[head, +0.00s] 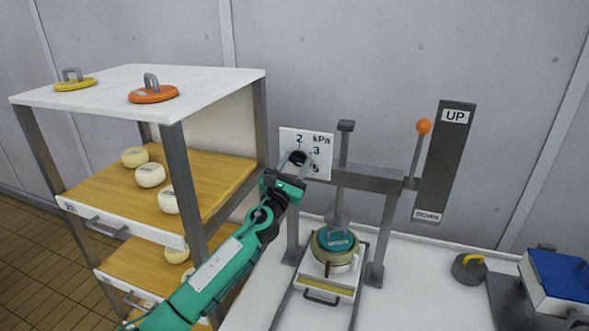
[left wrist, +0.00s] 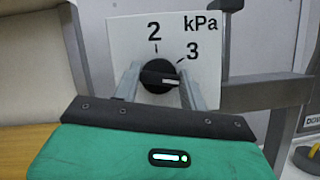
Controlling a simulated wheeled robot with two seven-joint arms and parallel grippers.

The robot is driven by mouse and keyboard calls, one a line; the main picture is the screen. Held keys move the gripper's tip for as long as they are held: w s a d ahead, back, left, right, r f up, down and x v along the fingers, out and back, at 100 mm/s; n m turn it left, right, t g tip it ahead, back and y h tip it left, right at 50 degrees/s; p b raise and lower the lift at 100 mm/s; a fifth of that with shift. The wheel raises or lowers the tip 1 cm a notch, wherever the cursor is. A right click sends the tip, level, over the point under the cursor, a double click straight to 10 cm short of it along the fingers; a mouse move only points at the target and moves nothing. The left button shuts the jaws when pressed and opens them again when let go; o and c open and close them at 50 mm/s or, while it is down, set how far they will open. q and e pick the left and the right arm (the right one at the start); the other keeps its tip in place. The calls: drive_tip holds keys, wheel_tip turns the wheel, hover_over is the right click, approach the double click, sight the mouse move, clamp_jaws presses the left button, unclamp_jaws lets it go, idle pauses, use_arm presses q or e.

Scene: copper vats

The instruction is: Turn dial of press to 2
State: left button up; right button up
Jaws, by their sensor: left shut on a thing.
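The press (head: 365,178) has a white dial plate (head: 318,142) marked 2, 3 and 5 with "kPa". The black dial (left wrist: 158,77) sits on this plate, with 2 above it and 3 to its upper right. Its white pointer mark is at the right side of the knob, turned to the right and a little below the 3 tick. My left gripper (head: 297,160) is shut on the dial, with one finger at each side of it in the left wrist view (left wrist: 160,84). The 5 is hidden there. My right gripper is not in view.
A lever with an orange knob (head: 424,127) stands up beside the UP/DOWN panel (head: 444,160). A mould with a teal lid (head: 336,240) sits under the press. A shelf rack (head: 185,150) with cheeses is at left. A grey weight (head: 468,270) and blue-topped box (head: 558,275) are at right.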

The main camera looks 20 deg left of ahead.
use_arm(q)
drive_tip(key=n+y+b, duration=0.1)
drive_tip(key=n+y, duration=0.1)
drive_tip(key=n, duration=0.2)
drive_tip(key=shift+d+f, duration=0.1)
drive_tip(key=shift+f, duration=0.05)
drive_tip(key=n+y+b, duration=0.1)
drive_tip(key=n+y, duration=0.1)
drive_tip(key=n, duration=0.2)
drive_tip(key=shift+y, duration=0.4)
drive_tip(key=n+y, duration=0.1)
drive_tip(key=n, duration=0.3)
drive_tip(key=shift+d+y, duration=0.1)
drive_tip(key=shift+y, duration=0.3)
drive_tip(key=n+g+y, duration=0.1)
drive_tip(key=n, duration=0.3)
drive_tip(key=shift+b, duration=0.3)
drive_tip(key=n, duration=0.1)
drive_tip(key=n+g+y, duration=0.1)
drive_tip(key=n, duration=0.1)
drive_tip(key=n+g, duration=0.1)
drive_tip(key=n, duration=0.1)
drive_tip(key=shift+r+y+p, duration=0.25)
drive_tip(key=shift+y+p, duration=0.05)
drive_tip(key=shift+y, duration=0.1)
drive_tip(key=n+g+p, duration=0.2)
drive_tip(key=n, duration=0.3)
drive_tip(key=shift+n, duration=0.3)
drive_tip(key=o, duration=1)
